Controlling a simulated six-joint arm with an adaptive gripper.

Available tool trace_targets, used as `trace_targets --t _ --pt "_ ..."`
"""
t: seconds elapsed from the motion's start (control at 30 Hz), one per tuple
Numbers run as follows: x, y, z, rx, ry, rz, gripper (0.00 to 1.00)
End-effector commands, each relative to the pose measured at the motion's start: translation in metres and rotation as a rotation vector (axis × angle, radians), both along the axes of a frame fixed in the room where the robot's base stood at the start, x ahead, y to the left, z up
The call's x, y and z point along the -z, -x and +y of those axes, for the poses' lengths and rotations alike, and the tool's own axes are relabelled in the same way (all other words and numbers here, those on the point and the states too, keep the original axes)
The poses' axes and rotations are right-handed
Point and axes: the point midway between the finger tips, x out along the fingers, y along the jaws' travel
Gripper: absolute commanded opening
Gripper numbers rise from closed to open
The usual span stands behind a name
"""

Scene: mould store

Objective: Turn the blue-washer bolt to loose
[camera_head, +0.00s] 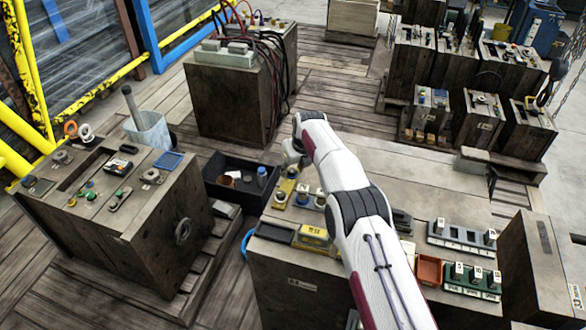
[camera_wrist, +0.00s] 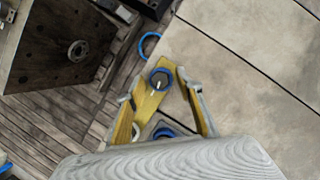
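A blue-washer bolt (camera_wrist: 160,78) shows in the wrist view, a dark round head with a pale line mark, ringed in blue. It sits on a yellow plate (camera_wrist: 148,104). A second blue-ringed part (camera_wrist: 163,132) shows lower, partly hidden by my gripper. My gripper (camera_wrist: 161,94) has its fingers spread apart, one on each side of the bolt's line, with nothing held. Whether the fingertips touch anything I cannot tell. In the head view the yellow plate (camera_head: 280,197) and several small bolts stand on the bench by my wrist; my fingers are not clear there.
A black bin (camera_head: 225,190) stands left of the bench. A yellow box (camera_head: 313,235) and a green block rack (camera_head: 470,282) are on the benchtop (camera_head: 430,205). A wooden crate bench (camera_head: 150,230) with tools stands at left. Pale boards right of the plate are bare.

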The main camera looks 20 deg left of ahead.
Motion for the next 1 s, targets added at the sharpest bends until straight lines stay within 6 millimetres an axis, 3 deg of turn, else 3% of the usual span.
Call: trace_targets --t 0.07,0.2,1.0 --pt "0.0 -0.0001 -0.0001 0.0 0.0 0.0 0.36" --pt "-0.0001 0.0 -0.0001 0.0 0.0 0.0 0.0" --pt "0.0006 0.0008 -0.0017 -0.139 -0.001 -0.003 0.0"
